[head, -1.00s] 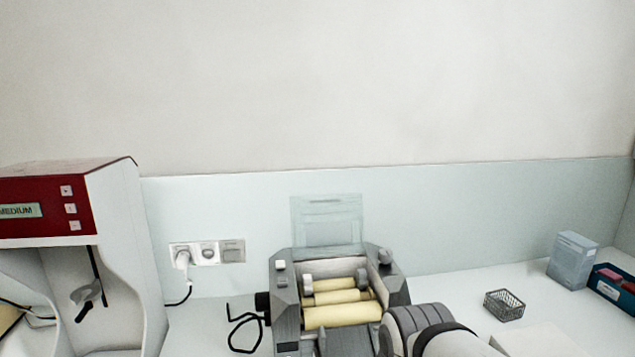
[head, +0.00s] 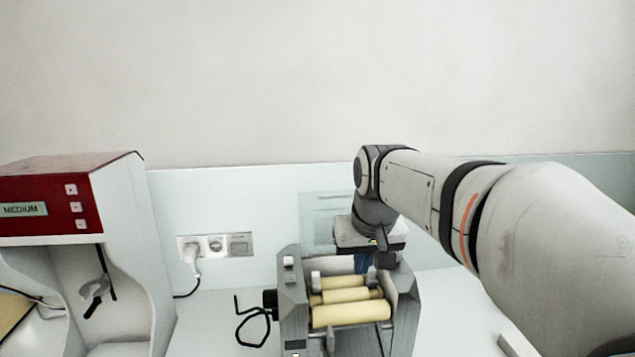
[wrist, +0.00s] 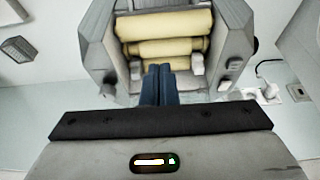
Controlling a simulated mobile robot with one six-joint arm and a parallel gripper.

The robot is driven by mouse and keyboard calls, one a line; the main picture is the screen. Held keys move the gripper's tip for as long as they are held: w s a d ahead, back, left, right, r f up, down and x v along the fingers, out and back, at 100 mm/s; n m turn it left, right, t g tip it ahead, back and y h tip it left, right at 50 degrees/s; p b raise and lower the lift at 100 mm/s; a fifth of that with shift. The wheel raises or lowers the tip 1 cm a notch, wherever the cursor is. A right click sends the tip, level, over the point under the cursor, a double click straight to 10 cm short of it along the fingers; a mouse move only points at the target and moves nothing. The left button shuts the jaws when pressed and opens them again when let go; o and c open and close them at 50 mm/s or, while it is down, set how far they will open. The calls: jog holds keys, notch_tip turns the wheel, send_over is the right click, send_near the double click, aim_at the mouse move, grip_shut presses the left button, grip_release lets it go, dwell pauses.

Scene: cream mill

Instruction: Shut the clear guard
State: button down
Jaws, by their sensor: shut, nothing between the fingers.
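The roller mill (head: 293,312) stands on the counter with pale yellow rollers (head: 350,314) between its grey side walls; the rollers also show in the wrist view (wrist: 165,25). The clear guard (head: 320,215) stands up, open, at the back of the mill against the wall panel. My arm covers part of its right side. I cannot make it out in the wrist view. My gripper (head: 362,268) is shut and empty, pointing down over the rear right part of the mill. In the wrist view its blue fingers (wrist: 157,70) are together near the rollers; contact is unclear.
A red-topped machine (head: 70,200) with a MEDIUM display stands at the left. Wall sockets (head: 215,245) with a plug and a black cable loop (head: 253,325) lie between it and the mill. A wire basket (wrist: 17,48) shows in the wrist view. My arm fills the right side.

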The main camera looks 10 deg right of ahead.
jog(key=shift+t, duration=0.8)
jog(key=w+r+p, duration=0.1)
jog(key=w+r, duration=0.3)
jog(key=w, duration=0.3)
jog(key=w+d+r+p, duration=0.1)
jog(key=w+r, duration=0.3)
jog(key=w, duration=0.4)
jog(key=w+d+r, duration=0.1)
jog(key=w+r, duration=0.3)
jog(key=w, duration=0.3)
jog(key=shift+w+r+p, duration=0.3)
jog(key=shift+w+p, duration=0.05)
jog(key=shift+p, duration=0.05)
jog(key=shift+w+f, duration=0.1)
jog(key=shift+w, duration=0.1)
notch_tip(320, 180, down, 8)
jog(key=p, duration=0.2)
jog(key=shift+w, duration=0.35)
jog(key=shift+s, duration=0.15)
jog(key=shift+a, duration=0.1)
